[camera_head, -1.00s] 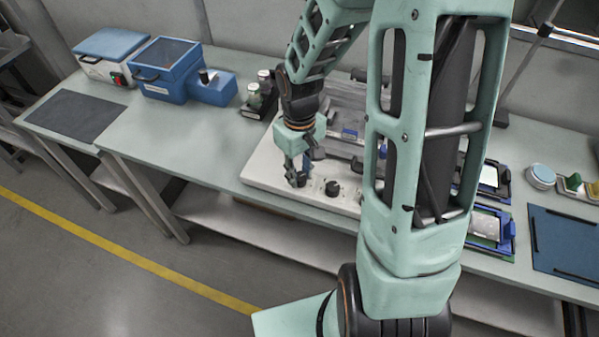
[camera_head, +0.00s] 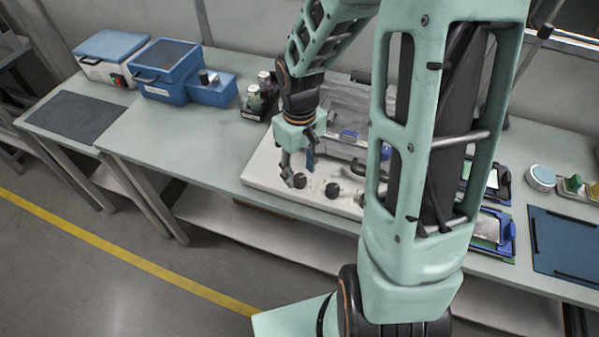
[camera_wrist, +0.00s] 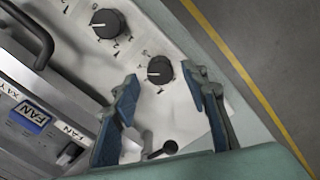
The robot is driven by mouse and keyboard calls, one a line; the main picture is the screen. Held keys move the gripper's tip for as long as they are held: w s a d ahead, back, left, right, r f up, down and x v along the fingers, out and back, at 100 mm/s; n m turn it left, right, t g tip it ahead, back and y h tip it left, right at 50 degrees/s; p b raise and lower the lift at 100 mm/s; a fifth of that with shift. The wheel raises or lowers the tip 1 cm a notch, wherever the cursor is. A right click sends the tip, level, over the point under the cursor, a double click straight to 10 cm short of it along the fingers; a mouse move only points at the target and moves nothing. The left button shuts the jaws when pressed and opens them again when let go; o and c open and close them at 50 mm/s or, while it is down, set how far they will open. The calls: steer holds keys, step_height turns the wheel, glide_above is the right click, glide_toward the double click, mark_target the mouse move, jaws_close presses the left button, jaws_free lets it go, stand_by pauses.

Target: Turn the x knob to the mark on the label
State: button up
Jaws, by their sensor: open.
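My gripper (camera_head: 299,172) is open above the front of the white panel, at the left black knob (camera_head: 300,181). In the wrist view the fingers of my gripper (camera_wrist: 161,76) stand either side of this knob (camera_wrist: 159,69), apart from it, with nothing held. Its white pointer line points left in that view, and small numbers are printed around it. A second black knob (camera_head: 332,189) is to its right; it also shows in the wrist view (camera_wrist: 105,23), with its own line and numbers. I cannot read which knob is marked x, nor see a target mark clearly.
A grey housing with a FAN label (camera_wrist: 31,114) and a black handle (camera_wrist: 36,38) stand beside the knobs. A small black lever (camera_wrist: 165,150) is near the fingers. Dark holders with cans (camera_head: 254,100) stand behind left.

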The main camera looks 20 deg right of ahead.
mark_target(299, 177)
step_height(299, 177, up, 10)
steer(key=shift+r, duration=0.15)
stand_by(0.6)
